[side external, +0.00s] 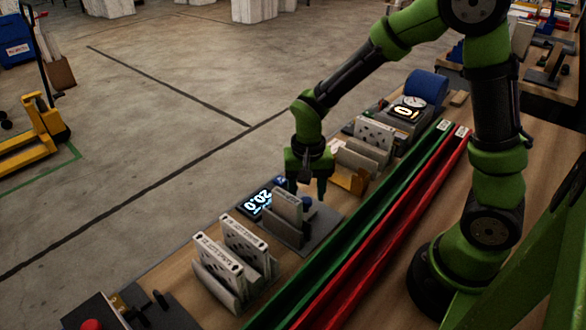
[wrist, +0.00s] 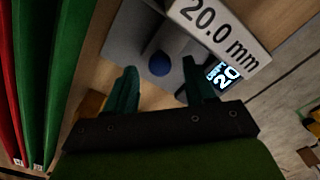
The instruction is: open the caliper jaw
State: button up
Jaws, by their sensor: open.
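The caliper stands on a grey base plate (side external: 318,228). A grey block beside its knob has a white top marked "20.0 mm" (wrist: 215,28); the block also shows in the side view (side external: 287,206). A small blue round knob (wrist: 159,65) sits by a grey jaw part, partly hidden in the side view. A dark display (side external: 260,199) reads 20.0; part of it shows in the wrist view (wrist: 222,76). My gripper (side external: 306,189) is open and empty, pointing down over the caliper. In the wrist view my fingers (wrist: 160,84) are spread either side of the knob's line; contact cannot be told.
A green rail (side external: 365,213) and a red rail (side external: 395,218) run along the bench.

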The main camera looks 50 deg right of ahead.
jog(key=shift+f, duration=0.8)
jog(key=shift+c, duration=0.5)
